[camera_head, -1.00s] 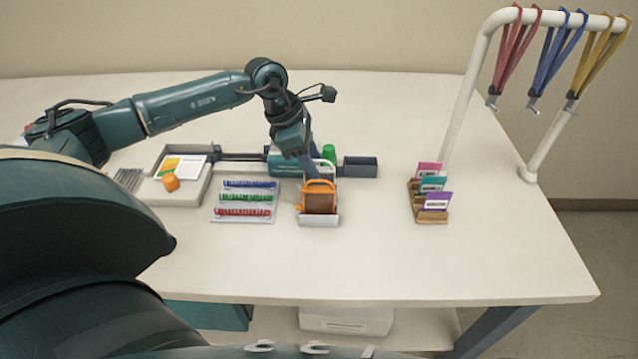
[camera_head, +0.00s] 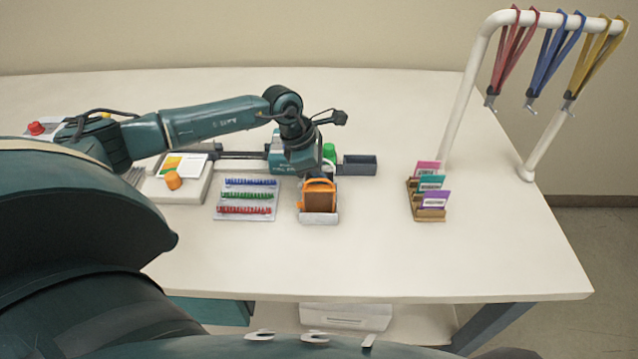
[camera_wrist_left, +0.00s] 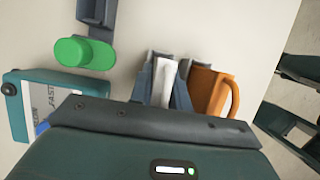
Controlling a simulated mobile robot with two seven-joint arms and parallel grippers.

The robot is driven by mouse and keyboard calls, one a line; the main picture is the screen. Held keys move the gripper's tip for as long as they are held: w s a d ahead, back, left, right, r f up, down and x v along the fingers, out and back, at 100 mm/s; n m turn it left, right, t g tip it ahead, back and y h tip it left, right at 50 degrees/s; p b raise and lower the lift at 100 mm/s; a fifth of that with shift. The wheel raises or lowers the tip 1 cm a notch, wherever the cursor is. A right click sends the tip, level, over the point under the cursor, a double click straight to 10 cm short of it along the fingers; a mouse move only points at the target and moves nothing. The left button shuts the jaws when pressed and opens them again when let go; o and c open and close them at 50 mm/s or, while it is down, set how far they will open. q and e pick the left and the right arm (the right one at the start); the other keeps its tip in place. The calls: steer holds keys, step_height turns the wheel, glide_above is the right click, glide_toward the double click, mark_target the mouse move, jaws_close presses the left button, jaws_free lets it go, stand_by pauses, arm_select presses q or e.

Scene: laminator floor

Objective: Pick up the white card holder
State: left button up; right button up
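The white card holder (camera_wrist_left: 164,82) shows in the left wrist view, upright between the two grey fingers of my left gripper (camera_wrist_left: 166,62). The fingers stand on either side of it and look open; any contact is hard to judge. In the head view my left gripper (camera_head: 318,173) is low behind the orange card holder (camera_head: 318,198), and the white holder is mostly hidden there. The orange holder also shows right beside the fingers in the left wrist view (camera_wrist_left: 205,90). It stands in a small white-fronted stand (camera_head: 319,219).
A green knob (camera_wrist_left: 85,53) is close to the gripper, beside the teal slot-punch device. Right is a card rack (camera_head: 429,213) and a lanyard stand (camera_head: 462,108). The table front is clear.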

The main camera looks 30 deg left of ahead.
arm_select(q)
steer(key=c, duration=0.3)
jaws_close()
arm_select(e)
steer(key=shift+s+f, duration=0.1)
steer(key=shift+s, duration=0.15)
steer(key=shift+d, duration=0.1)
